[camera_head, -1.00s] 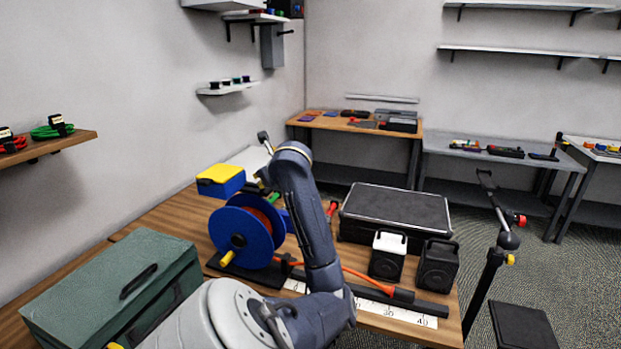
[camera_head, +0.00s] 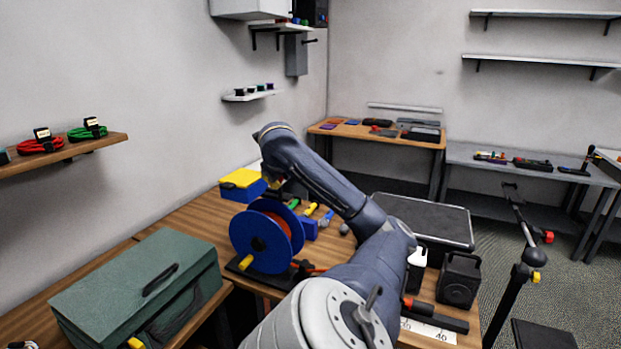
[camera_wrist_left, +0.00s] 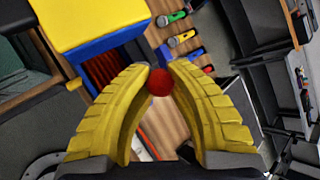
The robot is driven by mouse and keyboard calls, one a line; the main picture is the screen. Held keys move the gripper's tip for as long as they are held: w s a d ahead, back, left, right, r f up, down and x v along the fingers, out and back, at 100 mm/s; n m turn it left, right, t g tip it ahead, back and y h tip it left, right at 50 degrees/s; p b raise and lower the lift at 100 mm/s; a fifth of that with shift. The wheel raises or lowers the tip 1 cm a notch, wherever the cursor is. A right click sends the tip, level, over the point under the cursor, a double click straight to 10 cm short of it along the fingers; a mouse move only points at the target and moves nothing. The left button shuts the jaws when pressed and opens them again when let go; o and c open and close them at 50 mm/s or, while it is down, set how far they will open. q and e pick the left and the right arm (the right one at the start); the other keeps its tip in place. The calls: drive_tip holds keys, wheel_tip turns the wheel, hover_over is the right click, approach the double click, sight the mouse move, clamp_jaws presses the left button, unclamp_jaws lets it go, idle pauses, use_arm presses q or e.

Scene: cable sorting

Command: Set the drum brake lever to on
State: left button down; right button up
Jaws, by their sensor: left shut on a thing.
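The blue cable drum (camera_head: 244,226) with orange-red cable stands upright on a dark base on the wooden bench in the head view. My left gripper (camera_head: 276,188) is just above and behind the drum's top edge, mostly hidden there by my arm. In the left wrist view, the yellow fingers of my left gripper (camera_wrist_left: 160,77) are shut at their tips on a round red knob (camera_wrist_left: 160,83). It looks like the brake lever's knob; the lever's shaft is hidden. My right gripper is not in view.
A yellow-and-blue box (camera_head: 240,190) stands close behind the drum. Several coloured-handled tools (camera_head: 311,209) lie to its right. A green case (camera_head: 135,285) is at front left. A black speaker (camera_head: 459,279) and a large black case (camera_head: 425,217) are at right.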

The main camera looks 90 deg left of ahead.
use_arm(q)
drive_tip(key=shift+a+r, duration=0.15)
drive_tip(key=shift+r, duration=0.15)
drive_tip(key=c, duration=1.7)
unclamp_jaws()
drive_tip(key=o, duration=0.6)
drive_tip(key=shift+s+f, duration=0.1)
drive_tip(key=shift+f, duration=0.1)
drive_tip(key=v, duration=1.2)
drive_tip(key=shift+s, duration=0.1)
